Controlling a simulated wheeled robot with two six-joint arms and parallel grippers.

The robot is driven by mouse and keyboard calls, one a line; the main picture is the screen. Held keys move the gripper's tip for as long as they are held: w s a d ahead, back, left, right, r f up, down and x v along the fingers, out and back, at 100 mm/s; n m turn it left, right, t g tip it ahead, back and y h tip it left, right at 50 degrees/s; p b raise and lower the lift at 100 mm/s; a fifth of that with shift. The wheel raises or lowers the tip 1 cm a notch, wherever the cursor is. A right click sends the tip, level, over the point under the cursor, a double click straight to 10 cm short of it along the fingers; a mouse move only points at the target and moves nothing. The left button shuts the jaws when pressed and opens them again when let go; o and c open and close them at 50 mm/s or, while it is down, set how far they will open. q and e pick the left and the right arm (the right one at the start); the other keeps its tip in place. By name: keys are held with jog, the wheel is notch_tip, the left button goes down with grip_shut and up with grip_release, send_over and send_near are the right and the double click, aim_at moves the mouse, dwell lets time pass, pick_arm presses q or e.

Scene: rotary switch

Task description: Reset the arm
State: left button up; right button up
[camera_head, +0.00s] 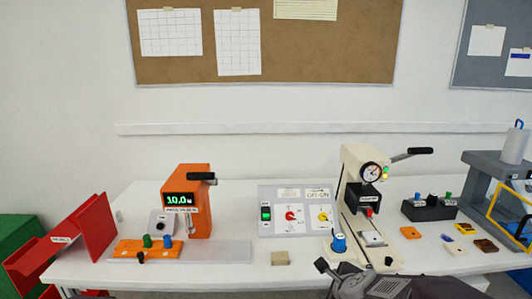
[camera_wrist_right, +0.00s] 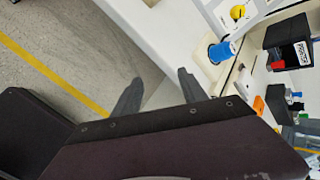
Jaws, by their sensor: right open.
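A light grey control panel (camera_head: 297,212) stands mid-table with a red rotary knob (camera_head: 290,215), a yellow rotary knob (camera_head: 323,216) and a lit green switch (camera_head: 265,213). The yellow knob also shows at the top of the right wrist view (camera_wrist_right: 238,12). My right gripper (camera_head: 332,272) is at the table's front edge, below the panel and in front of a blue knob (camera_head: 338,243) on the press base. In the right wrist view its two dark fingers (camera_wrist_right: 160,92) are apart with nothing between them. The blue knob (camera_wrist_right: 219,51) is beyond them. My left gripper is not in view.
A cream press (camera_head: 365,165) with a dial and black lever stands right of the panel. An orange device (camera_head: 187,195) reading 10.0 stands left. Several small blocks lie at right. A red bin (camera_head: 95,222) is at far left.

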jog(key=s+f+n+g, duration=0.4)
jog(key=s+f+n, duration=0.1)
jog(key=s+n, duration=0.5)
jog(key=s+f+n+g, duration=0.3)
jog(key=s+f+n, duration=0.2)
jog(key=s+n, duration=0.5)
notch_tip(320, 180, up, 16)
jog(key=w+n+p, duration=0.1)
jog(key=n+p, duration=0.2)
jog(key=p, duration=1.3)
jog(key=shift+w+d+r, duration=0.25)
jog(key=shift+w+d, duration=0.15)
